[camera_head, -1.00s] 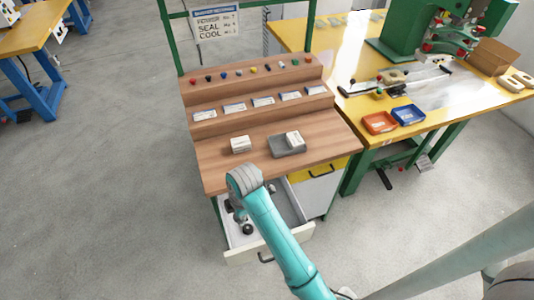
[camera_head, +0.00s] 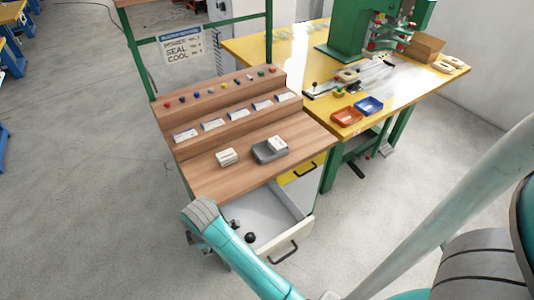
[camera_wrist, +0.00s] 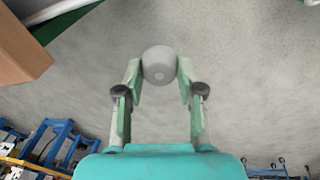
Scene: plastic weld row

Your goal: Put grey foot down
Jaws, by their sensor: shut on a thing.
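The grey foot (camera_wrist: 160,65) is a round grey piece between the fingertips of my gripper (camera_wrist: 160,82) in the wrist view. My gripper is shut on it, and bare floor shows behind it. In the head view my arm's wrist end is at the front left of the wooden bench, beside the open drawer. The fingers and the grey foot cannot be made out there.
The stepped wooden bench (camera_head: 212,182) carries a white block (camera_head: 227,157) and a grey tray (camera_head: 262,153). Its drawer (camera_head: 284,242) stands open with dark knobs (camera_head: 250,238) inside. A yellow table (camera_head: 290,50) holds an orange bin (camera_head: 346,116) and a blue bin (camera_head: 369,105).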

